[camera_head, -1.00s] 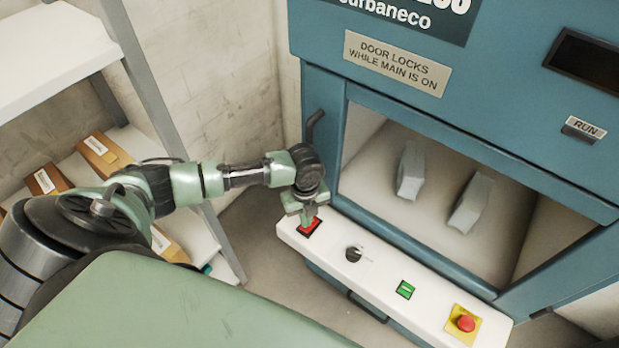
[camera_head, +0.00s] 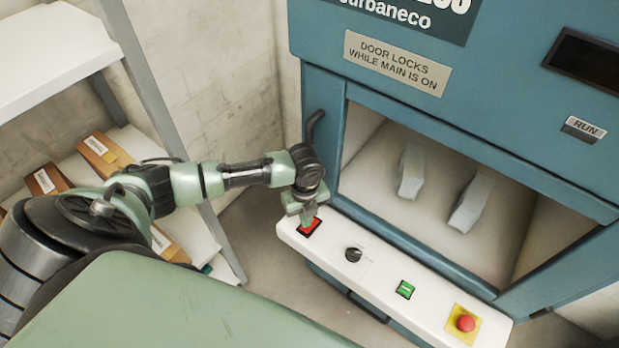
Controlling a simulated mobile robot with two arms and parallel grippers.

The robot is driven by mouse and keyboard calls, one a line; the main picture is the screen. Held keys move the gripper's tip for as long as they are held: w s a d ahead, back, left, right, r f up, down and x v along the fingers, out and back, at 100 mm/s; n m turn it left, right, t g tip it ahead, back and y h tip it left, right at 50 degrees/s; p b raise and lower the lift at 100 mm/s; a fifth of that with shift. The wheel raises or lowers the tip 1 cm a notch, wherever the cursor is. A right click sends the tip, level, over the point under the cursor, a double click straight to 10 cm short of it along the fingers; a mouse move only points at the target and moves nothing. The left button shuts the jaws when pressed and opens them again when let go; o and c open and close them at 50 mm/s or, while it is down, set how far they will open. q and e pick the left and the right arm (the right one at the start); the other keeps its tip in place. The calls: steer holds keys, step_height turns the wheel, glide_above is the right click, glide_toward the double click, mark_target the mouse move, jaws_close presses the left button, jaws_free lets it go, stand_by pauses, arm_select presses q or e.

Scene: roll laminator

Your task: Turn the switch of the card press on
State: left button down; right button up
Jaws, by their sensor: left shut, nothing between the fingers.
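The blue machine (camera_head: 470,75) fills the right half of the head view, with a white control ledge (camera_head: 385,288) along its front. On the ledge sit a red rocker switch (camera_head: 314,229) at the left end, a black rotary knob (camera_head: 353,254), a green switch (camera_head: 405,289) and a red mushroom button (camera_head: 466,323) on a yellow plate. My left gripper (camera_head: 307,222) is shut and empty, pointing down at the red rocker switch, with its tips at or just over it. Contact cannot be told, and the fingers partly hide the switch. My right gripper is not in view.
A sign (camera_head: 397,63) reads that the door locks while main is on. Two pale blocks (camera_head: 411,172) (camera_head: 469,203) lie inside the machine's chamber. A black handle (camera_head: 313,127) sticks out beside my left wrist. A shelf rack (camera_head: 60,50) with boxes stands left.

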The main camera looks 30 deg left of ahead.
arm_select(q)
steer(key=shift+f, duration=0.25)
steer(key=shift+f+b, duration=0.5)
steer(key=shift+f, duration=0.25)
steer(key=shift+r, duration=0.1)
stand_by(0.3)
step_height(320, 180, up, 7)
steer(key=p, duration=0.7)
stand_by(0.5)
